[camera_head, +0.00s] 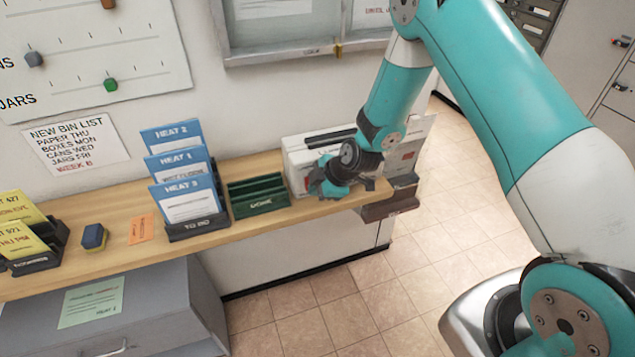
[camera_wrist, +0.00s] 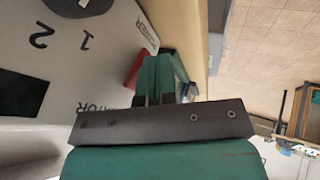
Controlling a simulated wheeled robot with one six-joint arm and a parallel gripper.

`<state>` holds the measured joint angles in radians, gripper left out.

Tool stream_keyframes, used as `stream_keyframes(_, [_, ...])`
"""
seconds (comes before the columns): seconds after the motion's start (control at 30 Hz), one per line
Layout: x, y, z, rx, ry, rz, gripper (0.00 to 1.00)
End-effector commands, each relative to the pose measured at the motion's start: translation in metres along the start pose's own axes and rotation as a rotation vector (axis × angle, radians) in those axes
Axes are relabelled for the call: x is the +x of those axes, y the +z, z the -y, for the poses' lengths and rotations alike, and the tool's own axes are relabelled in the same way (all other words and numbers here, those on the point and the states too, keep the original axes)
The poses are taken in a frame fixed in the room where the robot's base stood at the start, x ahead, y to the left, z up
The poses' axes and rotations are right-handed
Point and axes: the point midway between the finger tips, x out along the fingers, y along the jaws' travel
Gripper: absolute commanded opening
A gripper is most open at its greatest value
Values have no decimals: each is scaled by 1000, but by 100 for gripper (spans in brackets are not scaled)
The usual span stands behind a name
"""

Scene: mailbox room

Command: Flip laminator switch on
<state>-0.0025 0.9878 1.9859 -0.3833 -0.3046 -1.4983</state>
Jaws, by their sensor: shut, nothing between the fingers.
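The laminator (camera_head: 297,155) is a white box with a dark slot on top, standing at the right end of the wooden shelf. In the wrist view its pale front panel (camera_wrist: 95,65) shows upside down, with the numbers 1 and 2, part of a dark dial (camera_wrist: 78,6) and partial lettering. A small red part (camera_wrist: 136,69), possibly the switch, shows at the panel's edge beside my fingers; its position cannot be told. My gripper (camera_head: 324,190) is in front of the laminator, shut and empty. Its teal fingers (camera_wrist: 157,75) appear close to the red part; contact is unclear.
A green tray (camera_head: 258,195) stands left of the laminator, then a rack of blue cards (camera_head: 184,200). Further left are an orange card (camera_head: 141,229) and a blue-yellow block (camera_head: 94,237). A brown holder (camera_head: 392,203) is at the shelf's right end. Tiled floor lies open in front.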

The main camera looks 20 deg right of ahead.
Motion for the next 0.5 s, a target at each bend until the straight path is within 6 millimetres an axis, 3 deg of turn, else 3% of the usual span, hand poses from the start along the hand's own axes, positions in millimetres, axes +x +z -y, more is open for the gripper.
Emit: stream_keyframes(0.5, [6,2,-2,-6,17,-3,0])
